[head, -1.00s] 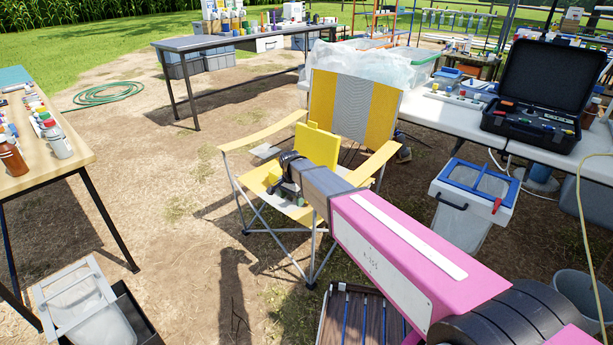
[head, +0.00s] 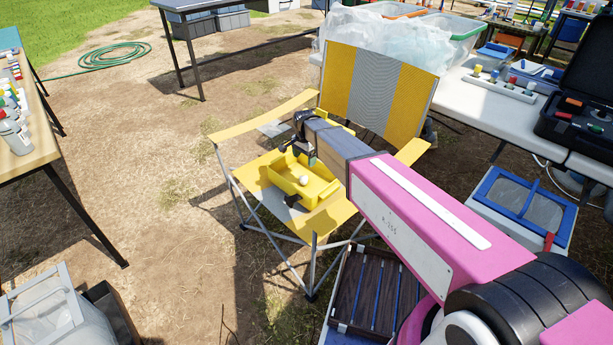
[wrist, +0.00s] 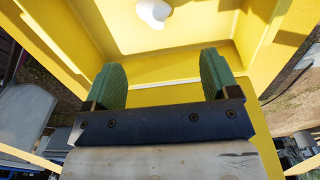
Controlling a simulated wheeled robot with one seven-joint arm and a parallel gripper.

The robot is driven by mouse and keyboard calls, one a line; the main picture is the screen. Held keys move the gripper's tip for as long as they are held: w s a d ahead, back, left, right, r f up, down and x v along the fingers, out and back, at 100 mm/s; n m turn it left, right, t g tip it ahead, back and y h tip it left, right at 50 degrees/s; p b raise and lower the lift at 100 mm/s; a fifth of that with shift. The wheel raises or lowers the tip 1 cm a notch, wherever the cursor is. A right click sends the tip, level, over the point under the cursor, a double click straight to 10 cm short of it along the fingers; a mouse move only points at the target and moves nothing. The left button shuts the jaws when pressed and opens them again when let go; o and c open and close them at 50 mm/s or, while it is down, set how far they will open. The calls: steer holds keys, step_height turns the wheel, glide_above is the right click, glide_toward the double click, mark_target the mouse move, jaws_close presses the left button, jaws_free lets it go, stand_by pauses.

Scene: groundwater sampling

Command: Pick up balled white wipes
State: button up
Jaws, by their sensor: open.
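One balled white wipe (head: 303,180) lies in a yellow open tray (head: 322,191) on the seat of a folding chair (head: 262,176). In the wrist view the white wipe (wrist: 153,12) shows at the top edge, partly cut off, on the floor of the yellow tray (wrist: 180,42). My gripper (head: 311,160) is over the tray, just behind the wipe in the head view. In the wrist view my gripper (wrist: 163,82) has its green fingers wide apart, with nothing between them. The wipe is beyond the fingertips. My arm hides part of the tray.
The chair's armrests (head: 265,117) and yellow backrest (head: 380,85) stand around the tray. A white table (head: 500,105) is at right, a wooden table (head: 35,140) at left. A slatted wooden box (head: 368,290) is below the arm. Bare ground lies left of the chair.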

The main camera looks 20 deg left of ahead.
glide_above(304, 176)
steer(key=f, duration=0.4)
steer(key=shift+w+f, duration=0.35)
steer(key=shift+w, duration=0.05)
steer(key=shift+s+f, duration=0.25)
steer(key=shift+f, duration=1.15)
steer(key=shift+s+f, duration=0.2)
steer(key=shift+f, duration=1.2)
steer(key=c, duration=1)
